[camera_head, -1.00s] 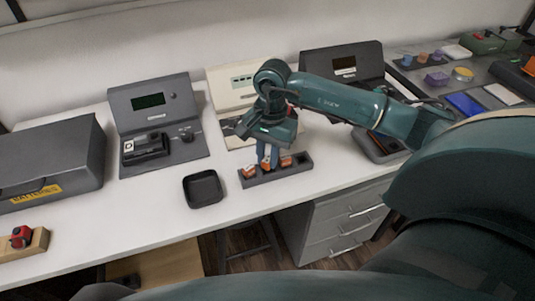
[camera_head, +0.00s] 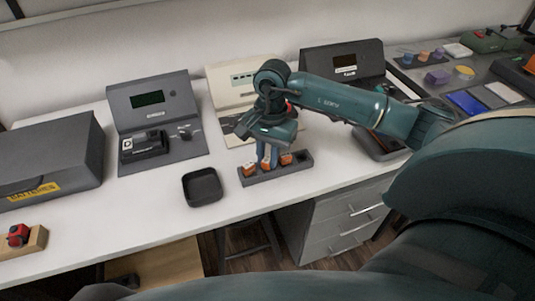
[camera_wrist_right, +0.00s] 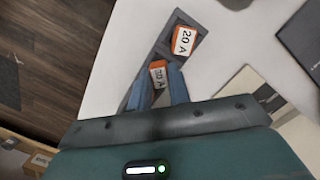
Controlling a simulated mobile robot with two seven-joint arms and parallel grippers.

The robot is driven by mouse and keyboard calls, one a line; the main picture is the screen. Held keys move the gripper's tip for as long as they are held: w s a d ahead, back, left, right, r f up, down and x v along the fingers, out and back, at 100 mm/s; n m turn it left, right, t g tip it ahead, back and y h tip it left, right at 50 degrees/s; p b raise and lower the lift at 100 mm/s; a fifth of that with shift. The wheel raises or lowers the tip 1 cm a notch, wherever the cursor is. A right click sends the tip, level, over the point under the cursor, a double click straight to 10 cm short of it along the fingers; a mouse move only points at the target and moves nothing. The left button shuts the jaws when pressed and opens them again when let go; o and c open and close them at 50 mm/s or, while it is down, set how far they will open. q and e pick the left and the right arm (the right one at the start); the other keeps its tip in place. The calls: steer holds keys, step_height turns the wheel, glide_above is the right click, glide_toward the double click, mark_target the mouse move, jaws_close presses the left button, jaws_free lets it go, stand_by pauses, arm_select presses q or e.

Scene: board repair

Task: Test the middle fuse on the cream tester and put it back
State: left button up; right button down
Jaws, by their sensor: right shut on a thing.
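The dark fuse holder (camera_head: 298,167) lies on the white bench with orange fuses in its slots. The left fuse (camera_head: 249,168) sits in the holder. My right gripper (camera_head: 268,162) is over the holder, its blue fingers shut on the middle fuse (camera_wrist_right: 158,74), which stands in or just at its slot. In the right wrist view another fuse marked 20 A (camera_wrist_right: 184,41) is in the end slot. The cream tester (camera_head: 226,86) stands behind, its lower part partly hidden by my right arm. My left gripper is not in view.
A small black tray (camera_head: 202,187) sits left of the holder. A dark grey tester (camera_head: 152,98) and a batteries case (camera_head: 50,160) stand further left. Another dark device (camera_head: 342,60) is behind my right arm. The bench front is mostly clear.

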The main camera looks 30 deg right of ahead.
steer(key=c, duration=0.9)
jaws_free()
steer(key=shift+c, duration=0.2)
steer(key=shift+r, duration=0.1)
steer(key=shift+r+p, duration=0.7)
steer(key=shift+r, duration=0.7)
steer(key=shift+r, duration=0.1)
step_height(320, 180, up, 6)
steer(key=p, duration=0.3)
